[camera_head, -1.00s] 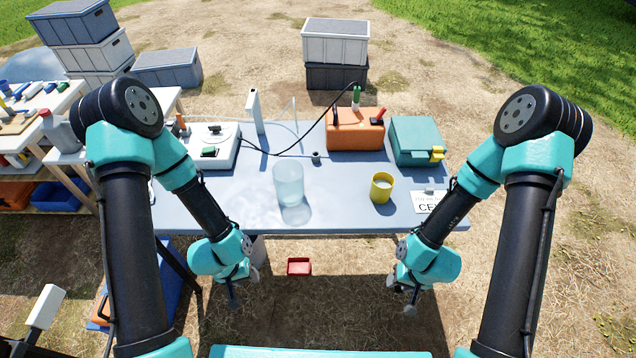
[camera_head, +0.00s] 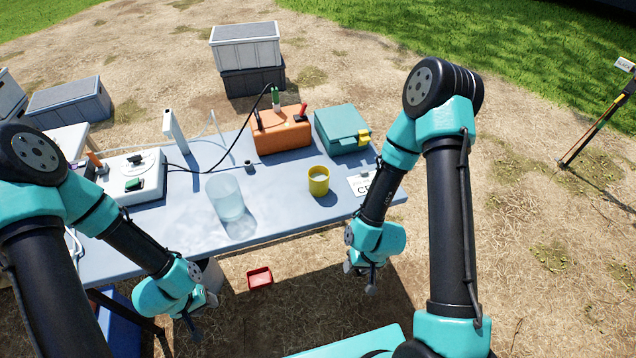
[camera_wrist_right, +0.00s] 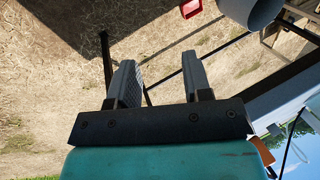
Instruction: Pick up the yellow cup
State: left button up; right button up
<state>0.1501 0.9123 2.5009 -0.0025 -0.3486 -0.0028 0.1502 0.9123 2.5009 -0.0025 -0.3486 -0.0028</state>
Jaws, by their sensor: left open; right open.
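The yellow cup (camera_head: 318,181) stands upright on the blue-grey table (camera_head: 280,213), near its front right part, with something pale inside it. My right gripper (camera_head: 360,284) is open and empty, below and in front of the table's front edge, to the right of the cup and apart from it. In the right wrist view its two fingers (camera_wrist_right: 160,85) are spread with nothing between them. My left gripper (camera_head: 201,312) is open and empty in front of the table, lower left of the cup. The cup does not show clearly in the right wrist view.
A clear cylinder (camera_head: 225,197) stands left of the cup. An orange case (camera_head: 281,137) and a teal case (camera_head: 341,130) stand behind it. A white card (camera_head: 360,186) lies to its right. A red tray (camera_head: 259,278) is on the ground below the table.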

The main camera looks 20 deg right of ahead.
jog(key=o, duration=1)
jog(key=shift+w+d, duration=0.1)
